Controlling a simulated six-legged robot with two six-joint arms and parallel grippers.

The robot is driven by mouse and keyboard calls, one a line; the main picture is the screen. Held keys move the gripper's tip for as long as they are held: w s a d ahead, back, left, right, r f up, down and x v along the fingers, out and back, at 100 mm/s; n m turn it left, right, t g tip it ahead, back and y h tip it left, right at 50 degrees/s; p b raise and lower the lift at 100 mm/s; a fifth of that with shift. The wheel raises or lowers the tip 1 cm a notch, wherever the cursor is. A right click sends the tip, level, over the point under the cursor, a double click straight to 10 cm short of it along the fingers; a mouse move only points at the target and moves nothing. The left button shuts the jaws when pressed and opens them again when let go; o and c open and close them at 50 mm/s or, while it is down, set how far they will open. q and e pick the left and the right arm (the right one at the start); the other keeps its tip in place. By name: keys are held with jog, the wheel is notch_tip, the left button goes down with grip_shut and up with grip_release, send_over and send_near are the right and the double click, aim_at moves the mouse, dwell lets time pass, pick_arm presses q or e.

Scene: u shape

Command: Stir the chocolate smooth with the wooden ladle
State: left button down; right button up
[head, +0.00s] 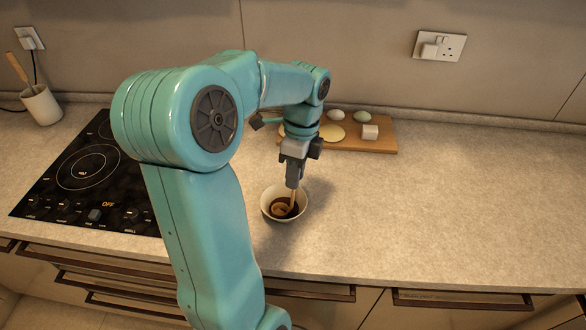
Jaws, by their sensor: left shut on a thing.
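A small white bowl (266,204) stands on the counter near its front edge, with dark brown chocolate (277,208) in it. A lighter brown swirl shows on the chocolate. My left gripper (292,186) points down just above the bowl and is shut on the wooden ladle (292,201). The ladle's lower part reaches down into the bowl, and its tip is in the chocolate or hidden by it. My right gripper is not in view.
A wooden board (378,146) with a white block (370,132), pale round items and a flat yellowish disc lies behind. A black hob (75,190) reading OFF is at left, with a utensil pot (41,105) beyond. The counter at right (460,210) is clear.

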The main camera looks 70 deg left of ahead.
pick_arm(q)
jog(key=shift+s, duration=0.1)
jog(key=shift+w+a+p, duration=0.6)
jog(key=shift+w+p, duration=0.1)
jog(key=shift+p, duration=0.05)
dwell(1.6)
